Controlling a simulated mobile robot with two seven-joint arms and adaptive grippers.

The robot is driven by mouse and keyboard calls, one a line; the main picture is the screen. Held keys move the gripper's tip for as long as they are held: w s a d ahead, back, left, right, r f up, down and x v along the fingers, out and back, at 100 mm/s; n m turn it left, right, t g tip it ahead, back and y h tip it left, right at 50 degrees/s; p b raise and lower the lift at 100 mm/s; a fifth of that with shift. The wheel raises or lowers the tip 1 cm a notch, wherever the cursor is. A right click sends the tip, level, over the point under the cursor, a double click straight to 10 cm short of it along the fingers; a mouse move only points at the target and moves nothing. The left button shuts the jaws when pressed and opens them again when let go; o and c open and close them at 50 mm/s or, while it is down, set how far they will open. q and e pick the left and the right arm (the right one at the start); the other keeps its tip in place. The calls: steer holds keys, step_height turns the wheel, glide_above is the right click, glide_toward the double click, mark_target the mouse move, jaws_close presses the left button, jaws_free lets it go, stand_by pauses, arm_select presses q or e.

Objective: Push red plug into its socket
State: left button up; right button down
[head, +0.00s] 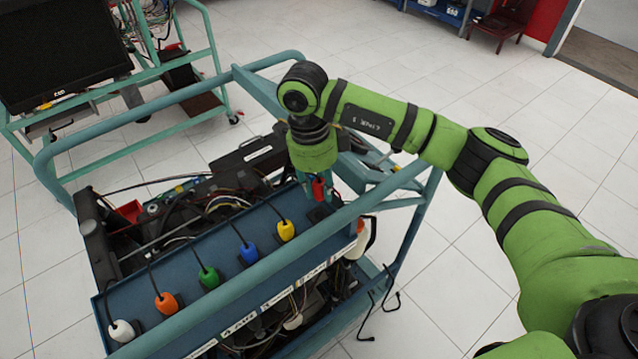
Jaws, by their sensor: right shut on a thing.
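The red plug (318,189) is in my right gripper (317,188), at the right end of the blue shelf (188,262) on the engine trainer. My right gripper points down and is shut on the red plug. The plug is just above or at a dark spot on the shelf, the likely socket (318,213). I cannot tell whether the plug touches it. My left gripper is not in view.
Yellow (287,231), blue (249,253), green (209,277), orange (166,303) and white (122,331) plugs with cables stand along the shelf to the left. A teal rail (250,279) runs along its front. A monitor cart (62,55) stands behind.

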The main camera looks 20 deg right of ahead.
mark_target(319, 196)
steer(key=shift+f+b, duration=0.9)
steer(key=shift+f, duration=0.8)
steer(key=shift+w+f+b, duration=0.1)
steer(key=shift+f+b, duration=0.5)
steer(key=shift+f, duration=0.6)
arm_select(q)
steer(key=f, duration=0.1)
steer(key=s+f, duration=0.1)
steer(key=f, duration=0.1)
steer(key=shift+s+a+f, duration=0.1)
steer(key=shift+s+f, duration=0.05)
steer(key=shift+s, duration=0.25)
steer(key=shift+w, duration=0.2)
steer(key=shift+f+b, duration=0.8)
steer(key=shift+b, duration=0.05)
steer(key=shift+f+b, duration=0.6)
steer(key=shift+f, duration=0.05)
arm_select(e)
steer(key=shift+f, duration=0.65)
steer(key=c, duration=0.9)
jaws_free()
